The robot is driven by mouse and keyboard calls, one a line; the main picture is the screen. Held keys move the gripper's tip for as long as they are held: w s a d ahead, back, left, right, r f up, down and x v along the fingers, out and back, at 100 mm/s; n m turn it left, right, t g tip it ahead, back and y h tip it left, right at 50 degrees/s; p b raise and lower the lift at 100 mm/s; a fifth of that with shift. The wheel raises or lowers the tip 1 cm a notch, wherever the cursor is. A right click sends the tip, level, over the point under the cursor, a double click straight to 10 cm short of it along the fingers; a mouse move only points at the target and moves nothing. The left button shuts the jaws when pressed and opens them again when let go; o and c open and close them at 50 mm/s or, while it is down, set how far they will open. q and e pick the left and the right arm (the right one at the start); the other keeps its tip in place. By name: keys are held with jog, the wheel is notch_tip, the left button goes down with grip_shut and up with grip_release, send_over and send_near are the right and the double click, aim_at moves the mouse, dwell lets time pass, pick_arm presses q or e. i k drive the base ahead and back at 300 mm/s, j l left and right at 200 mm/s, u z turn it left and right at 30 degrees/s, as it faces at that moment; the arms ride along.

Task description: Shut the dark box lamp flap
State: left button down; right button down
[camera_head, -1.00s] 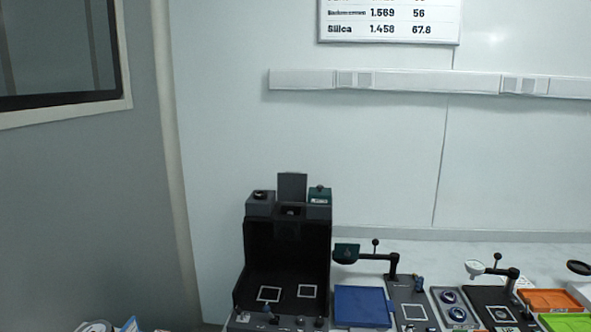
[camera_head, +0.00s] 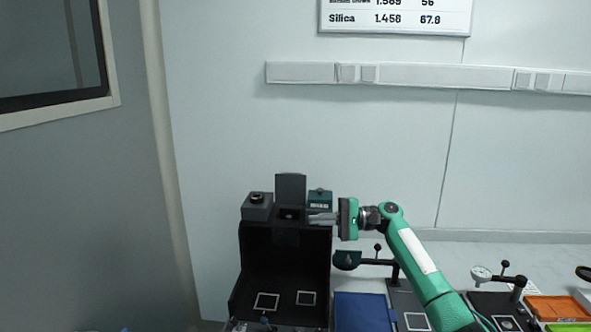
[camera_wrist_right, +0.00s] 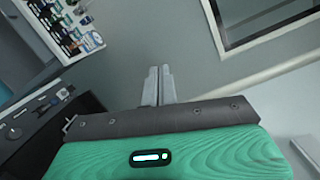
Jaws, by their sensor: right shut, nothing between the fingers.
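The dark box (camera_head: 283,262) stands open at the front, left of centre in the head view. Its lamp flap (camera_head: 291,188) stands upright on top, between a grey block on the left and a green-topped block on the right. My right gripper (camera_head: 312,218) is shut and empty, its fingers pointing left at the box's top right edge, just below the green-topped block. Whether it touches the box cannot be told. In the right wrist view the closed fingers (camera_wrist_right: 158,86) lie side by side with nothing between them. My left gripper is not in view.
A blue tray (camera_head: 361,312) lies right of the box. Orange (camera_head: 556,308) and green trays are at the far right. The wall behind is bare below the rail.

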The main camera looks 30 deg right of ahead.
aim_at(291, 188)
jog(key=i+l, duration=1.4)
